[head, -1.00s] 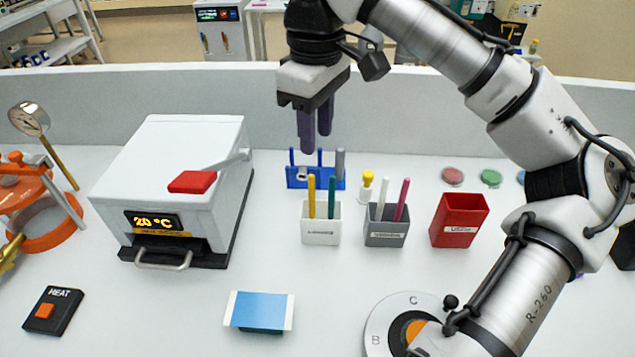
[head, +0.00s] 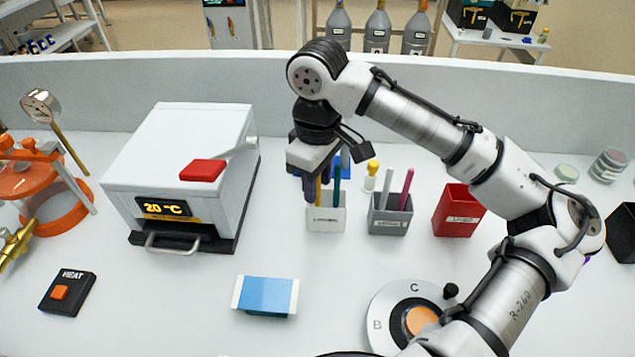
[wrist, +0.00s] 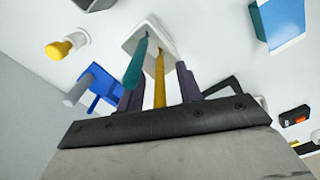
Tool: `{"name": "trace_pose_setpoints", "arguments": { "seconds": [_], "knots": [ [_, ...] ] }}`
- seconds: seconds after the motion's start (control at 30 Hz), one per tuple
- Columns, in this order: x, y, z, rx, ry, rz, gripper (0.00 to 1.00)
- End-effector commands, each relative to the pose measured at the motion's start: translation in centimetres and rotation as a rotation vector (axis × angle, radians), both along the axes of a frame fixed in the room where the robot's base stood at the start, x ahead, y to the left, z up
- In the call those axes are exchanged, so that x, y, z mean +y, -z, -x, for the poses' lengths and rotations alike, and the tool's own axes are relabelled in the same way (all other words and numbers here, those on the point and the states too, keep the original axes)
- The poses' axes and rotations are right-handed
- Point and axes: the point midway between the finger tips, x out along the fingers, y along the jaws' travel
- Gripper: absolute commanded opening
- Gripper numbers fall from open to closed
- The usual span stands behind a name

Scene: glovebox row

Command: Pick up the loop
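A white holder (head: 326,221) stands on the bench with a yellow stick (head: 318,192) and a teal stick (head: 337,180) upright in it. Its label is too small to read, and I cannot tell for sure which stick is the loop. My gripper (head: 312,190) is just behind and above this holder, fingers pointing down. In the wrist view the purple fingers (wrist: 158,78) are apart, with the yellow stick (wrist: 160,82) showing between them and the teal stick (wrist: 135,65) near the left finger. I cannot see contact. The white holder (wrist: 152,28) lies beyond the fingertips.
A blue rack (wrist: 92,84) and a yellow-capped bottle (head: 371,178) stand close by. To the right are a grey holder (head: 388,218) with sticks and a red bin (head: 459,212). A white heater box (head: 185,160) is left. The front bench holds a blue-topped block (head: 267,295).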

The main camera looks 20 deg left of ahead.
Motion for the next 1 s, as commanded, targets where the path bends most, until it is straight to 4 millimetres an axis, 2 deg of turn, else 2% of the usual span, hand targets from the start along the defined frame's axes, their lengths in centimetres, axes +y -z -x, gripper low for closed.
{"name": "trace_pose_setpoints", "arguments": {
  "seconds": [0.27, 0.5, 0.57, 1.0],
  "knots": [
    [-0.02, 0.47, 0.01, 0.000, -0.001, 0.000, 0.36],
    [-0.01, 0.44, 0.00, 0.000, -0.001, 0.000, 0.06],
    [-0.01, 0.44, 0.00, 0.000, -0.001, 0.000, 0.00],
    [0.01, -0.02, -0.03, -0.001, 0.000, -0.001, 0.00]
  ]
}}
